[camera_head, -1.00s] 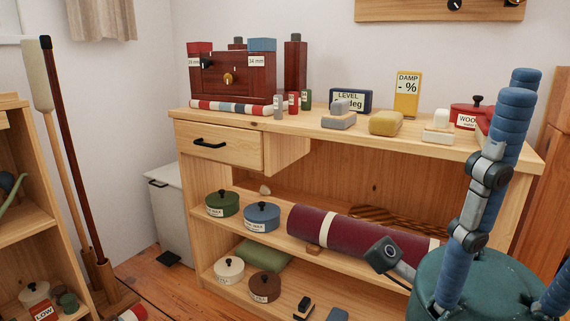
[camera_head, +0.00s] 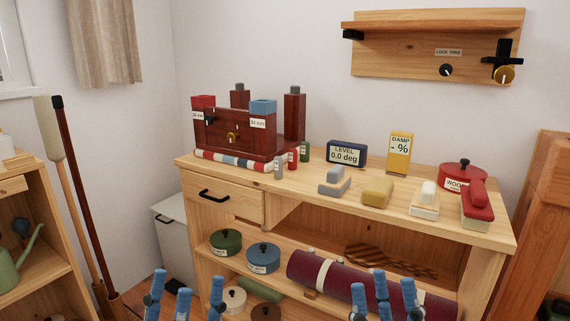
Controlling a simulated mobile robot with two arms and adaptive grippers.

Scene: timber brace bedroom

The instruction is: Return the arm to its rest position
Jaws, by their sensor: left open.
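My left gripper (camera_head: 185,298) is at the bottom edge, left of centre, with its blue fingers pointing up and spread apart. It is open and no object shows between its fingers. My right gripper (camera_head: 384,298) is at the bottom edge, right of centre, in front of the lower shelf. Its blue fingers also point up with gaps between them, and no object shows in them. The rest of both arms is below the picture.
A wooden workbench (camera_head: 283,223) stands ahead, with a dark red box (camera_head: 232,138), a level display (camera_head: 346,153) and a yellow damp gauge (camera_head: 399,154) on top. A maroon roll (camera_head: 370,281) lies on its shelf. A grey bin (camera_head: 173,238) stands at its left.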

